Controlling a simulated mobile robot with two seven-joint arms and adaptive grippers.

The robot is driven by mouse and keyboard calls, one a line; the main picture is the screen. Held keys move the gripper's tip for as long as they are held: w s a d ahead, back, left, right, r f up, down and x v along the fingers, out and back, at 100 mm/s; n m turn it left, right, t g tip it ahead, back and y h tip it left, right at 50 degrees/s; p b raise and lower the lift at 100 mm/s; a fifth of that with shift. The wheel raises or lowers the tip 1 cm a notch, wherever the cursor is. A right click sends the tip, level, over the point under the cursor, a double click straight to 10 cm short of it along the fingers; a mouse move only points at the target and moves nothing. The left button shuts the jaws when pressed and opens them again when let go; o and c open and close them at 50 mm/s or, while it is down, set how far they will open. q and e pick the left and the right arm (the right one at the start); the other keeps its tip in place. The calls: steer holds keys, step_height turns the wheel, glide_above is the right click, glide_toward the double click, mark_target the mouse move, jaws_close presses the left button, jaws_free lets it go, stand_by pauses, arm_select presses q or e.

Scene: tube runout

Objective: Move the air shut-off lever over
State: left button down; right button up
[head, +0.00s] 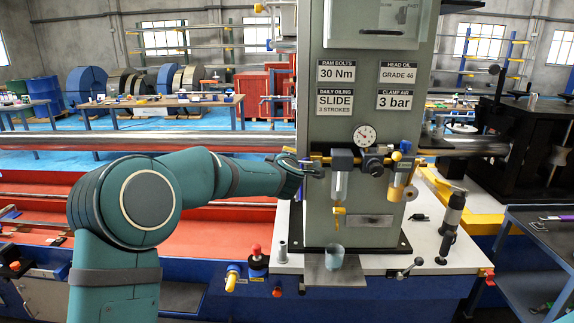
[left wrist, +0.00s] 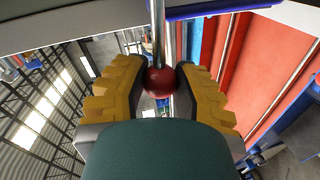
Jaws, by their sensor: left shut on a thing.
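My left gripper (head: 310,169) reaches in from the left to the brass air line (head: 324,160) on the front of the grey column. In the left wrist view, its yellow ridged finger pads are closed on both sides of a red ball knob (left wrist: 160,82). The knob sits at the end of a bright metal lever rod (left wrist: 158,30). In the head view the gripper hides the knob and lever, so I cannot tell the lever's angle there. My right gripper is not in view.
Right of my gripper are a filter bowl (head: 340,180), a round gauge (head: 365,135) and a yellow-capped lubricator (head: 397,180). A cup (head: 334,257) stands on a small shelf below. A red-topped button box (head: 257,258) is at the front edge. A dark cart (head: 540,235) stands at right.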

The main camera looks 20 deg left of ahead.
arm_select(q)
steer(key=shift+a+f, duration=0.1)
steer(key=shift+f, duration=0.05)
stand_by(0.4)
steer(key=c, duration=0.6)
jaws_free()
steer(key=shift+c, duration=0.2)
steer(key=v, duration=1.2)
